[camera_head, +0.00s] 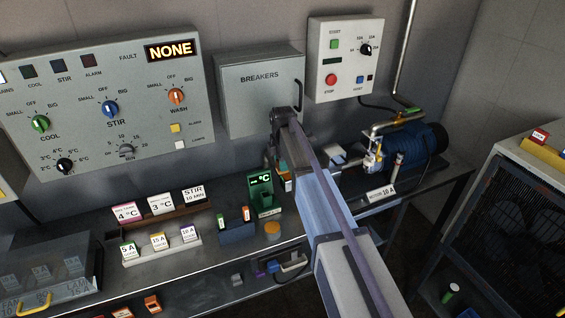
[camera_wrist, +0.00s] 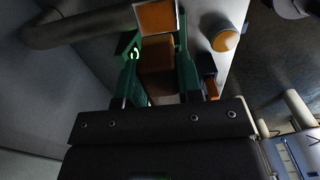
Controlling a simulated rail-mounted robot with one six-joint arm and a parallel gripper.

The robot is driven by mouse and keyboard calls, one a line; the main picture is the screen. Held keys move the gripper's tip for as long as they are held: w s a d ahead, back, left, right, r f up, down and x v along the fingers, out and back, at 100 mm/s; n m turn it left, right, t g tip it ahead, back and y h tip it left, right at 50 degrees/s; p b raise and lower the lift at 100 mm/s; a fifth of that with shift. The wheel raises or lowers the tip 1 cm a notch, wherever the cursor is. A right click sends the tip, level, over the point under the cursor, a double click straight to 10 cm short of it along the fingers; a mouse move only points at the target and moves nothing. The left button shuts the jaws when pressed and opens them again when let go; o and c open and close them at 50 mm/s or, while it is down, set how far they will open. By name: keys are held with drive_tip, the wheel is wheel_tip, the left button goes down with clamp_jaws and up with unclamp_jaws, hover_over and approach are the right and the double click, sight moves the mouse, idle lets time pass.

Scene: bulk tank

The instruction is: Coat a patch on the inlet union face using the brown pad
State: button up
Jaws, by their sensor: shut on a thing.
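My gripper (camera_wrist: 158,75) is shut on a brown pad (camera_wrist: 158,58), a block held between its two green fingers. In the head view my gripper (camera_head: 284,174) is partly hidden behind my arm, above the bench to the right of the green °C meter. An orange-brown square with a pale rim (camera_wrist: 157,17) shows just past the pad; I cannot tell whether it belongs to the pad. Metal pipework with fittings (camera_head: 374,150) stands beside the blue motor at the right; I cannot tell which part is the inlet union face.
The green °C meter (camera_head: 261,188) and an orange-topped round pot (camera_head: 272,228) stand near my gripper; the pot also shows in the wrist view (camera_wrist: 225,40). The breaker box (camera_head: 262,92) is behind. The blue motor (camera_head: 418,147) and label cards (camera_head: 161,204) stand on the bench.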

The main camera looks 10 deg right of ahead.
drive_tip(key=shift+r+p, duration=0.85)
drive_tip(key=shift+r, duration=0.5)
wheel_tip(320, 180, up, 3)
drive_tip(key=p, duration=0.3)
drive_tip(key=shift+r, duration=0.15)
